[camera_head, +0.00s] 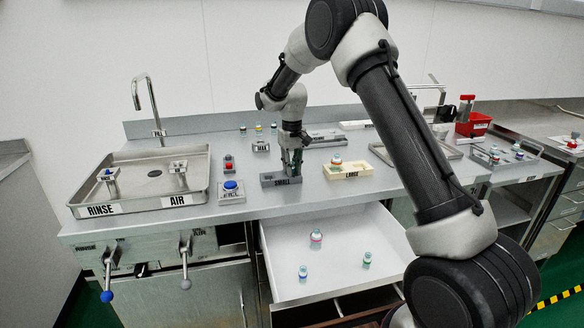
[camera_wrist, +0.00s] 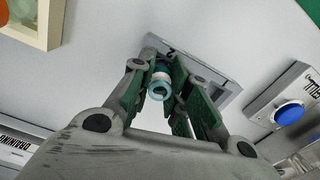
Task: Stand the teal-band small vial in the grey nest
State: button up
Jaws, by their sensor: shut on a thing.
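My gripper (camera_head: 291,163) points down over the grey nest (camera_head: 281,181), a small block marked SMALL on the counter. In the wrist view my gripper (camera_wrist: 168,88) is shut on a small vial (camera_wrist: 160,87) with a pale body and teal colouring. The vial looks roughly upright between the fingers. The grey nest (camera_wrist: 228,78) shows behind and beside the fingers in the wrist view, partly hidden by them. I cannot tell whether the vial's base touches the nest. The fingers mostly hide the vial in the head view.
A cream nest (camera_head: 352,173) marked LARGE holds a vial (camera_head: 337,160) to the right. A blue button (camera_head: 231,185) and the sink tray (camera_head: 190,197) stand left. Below, an open drawer (camera_head: 335,275) holds three vials. More vials stand at the back and in a right tray (camera_head: 527,159).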

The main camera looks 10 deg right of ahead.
jog(key=shift+f, duration=0.2)
jog(key=shift+s+f, duration=0.25)
jog(key=shift+f, duration=0.25)
jog(key=o, duration=0.7)
jog(key=shift+o, duration=0.2)
jog(key=shift+f, duration=0.15)
jog(key=shift+w, duration=0.1)
